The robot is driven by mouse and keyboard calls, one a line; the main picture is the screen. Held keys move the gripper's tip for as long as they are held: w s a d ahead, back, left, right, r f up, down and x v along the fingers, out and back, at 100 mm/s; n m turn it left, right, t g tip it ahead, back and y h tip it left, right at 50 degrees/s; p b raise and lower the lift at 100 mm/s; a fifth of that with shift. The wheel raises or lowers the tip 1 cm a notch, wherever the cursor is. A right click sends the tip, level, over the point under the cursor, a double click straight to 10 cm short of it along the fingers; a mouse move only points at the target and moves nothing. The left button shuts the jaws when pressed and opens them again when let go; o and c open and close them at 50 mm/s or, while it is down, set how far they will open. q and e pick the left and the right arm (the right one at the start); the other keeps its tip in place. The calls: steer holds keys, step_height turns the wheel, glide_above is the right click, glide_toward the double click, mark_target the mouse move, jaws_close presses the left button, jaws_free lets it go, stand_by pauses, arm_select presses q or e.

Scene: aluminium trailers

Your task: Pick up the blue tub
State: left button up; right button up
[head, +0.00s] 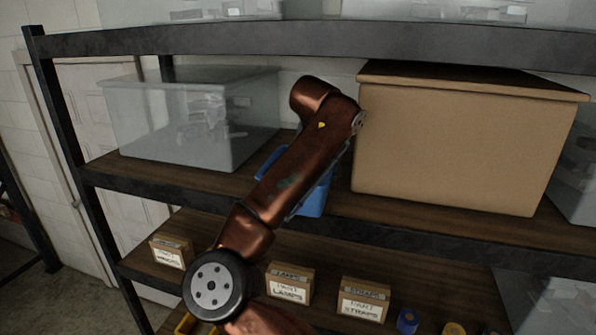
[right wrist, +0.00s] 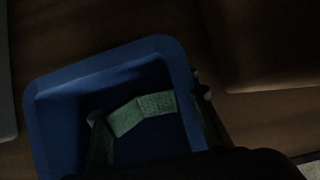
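The blue tub (head: 314,202) stands on the middle shelf between a clear bin and a large tan box. In the head view my right arm hides much of it, and my right gripper is hidden behind the arm. In the right wrist view the tub (right wrist: 42,120) is close and open-topped. My right gripper (right wrist: 150,105) is open, with one fingertip over the tub's inside and the other by its right rim, apparently astride that wall. I cannot tell whether they touch it. A bent green band (right wrist: 142,112) shows in the dark interior. My left gripper is out of view.
The clear bin (head: 190,125) is left of the tub, and the tan box (head: 450,145) is close on its right. The dark upper shelf edge (head: 230,40) runs overhead. Small labelled boxes (head: 289,284) stand on the shelf below.

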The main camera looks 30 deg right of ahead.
steer(key=shift+w+d+f, duration=0.1)
steer(key=shift+f, duration=0.15)
steer(key=shift+o, duration=0.2)
steer(key=shift+r, duration=0.1)
jaws_close()
